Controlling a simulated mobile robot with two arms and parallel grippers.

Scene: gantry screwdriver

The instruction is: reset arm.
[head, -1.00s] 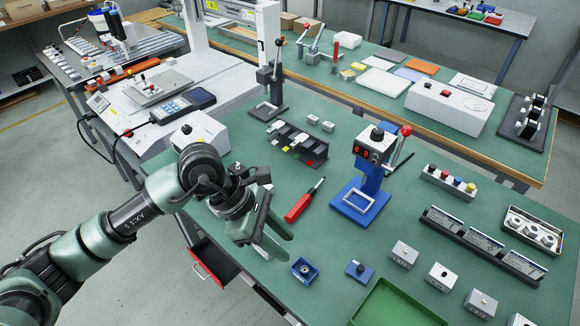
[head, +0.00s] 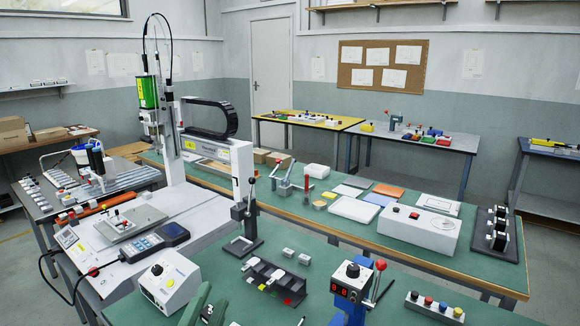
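My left gripper (head: 206,309) shows only in part at the bottom edge of the head view. Two green fingers rise into the picture with a gap between them, and I see nothing held. It is in front of the green bench, just right of the white control box (head: 170,284) with a black knob. The rest of my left arm is below the frame. My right gripper is out of view.
The gantry screwdriver (head: 236,166) stands at the left. A black lever press (head: 242,222), a black rack (head: 272,281) and a blue press with a red-knobbed lever (head: 352,286) stand near the gripper. A button strip (head: 434,307) is at right.

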